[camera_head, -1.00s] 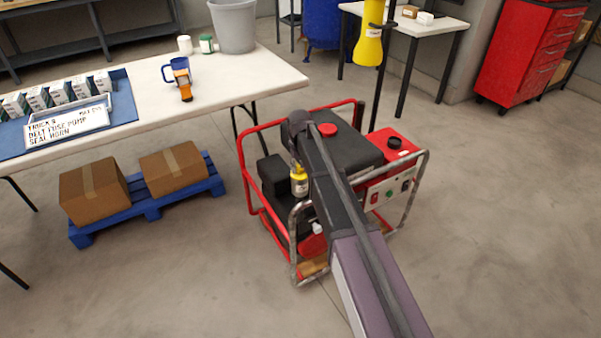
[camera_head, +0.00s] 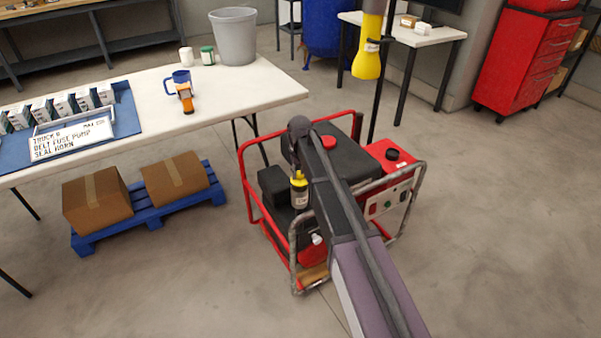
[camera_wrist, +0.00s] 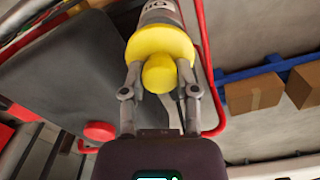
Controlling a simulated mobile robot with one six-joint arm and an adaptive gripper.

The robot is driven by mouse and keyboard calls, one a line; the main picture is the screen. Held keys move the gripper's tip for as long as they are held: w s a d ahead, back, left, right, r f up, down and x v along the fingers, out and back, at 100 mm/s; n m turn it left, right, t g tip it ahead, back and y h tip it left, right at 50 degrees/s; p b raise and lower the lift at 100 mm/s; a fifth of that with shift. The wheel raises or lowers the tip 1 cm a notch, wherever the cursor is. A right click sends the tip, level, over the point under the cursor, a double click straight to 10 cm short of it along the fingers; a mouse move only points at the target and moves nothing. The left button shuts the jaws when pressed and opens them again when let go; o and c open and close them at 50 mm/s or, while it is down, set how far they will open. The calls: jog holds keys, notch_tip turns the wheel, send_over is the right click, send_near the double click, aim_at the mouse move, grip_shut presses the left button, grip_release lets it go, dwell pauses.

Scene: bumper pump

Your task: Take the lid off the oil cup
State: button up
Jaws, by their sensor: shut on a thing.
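The oil cup (camera_head: 299,195) is a small jar with a pale labelled body and a yellow top, at the left side of the generator in the head view. In the wrist view its labelled body (camera_wrist: 158,10) shows at the top edge, with the wide yellow lid (camera_wrist: 146,45) and its round knob nearer to me. My gripper (camera_wrist: 160,72) has one finger on each side of the knob and is shut on the lid. The lid appears against the cup body, with no clear gap. In the head view my arm hides most of the gripper.
The generator has a red and grey tube frame (camera_head: 247,190), a black tank with a red cap (camera_head: 328,142) and a control panel (camera_head: 388,198). A yellow lamp-like thing (camera_head: 367,58) stands behind it on a post. A table (camera_head: 225,95) and a blue pallet (camera_head: 150,215) are at left. Floor at right is clear.

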jog(key=s+d, duration=0.2)
jog(key=s, duration=0.5)
jog(key=s+d+r+p, duration=0.1)
jog(key=s+d, duration=0.2)
jog(key=s, duration=0.4)
jog(key=shift+s+d+r, duration=0.15)
jog(key=shift+s, duration=0.15)
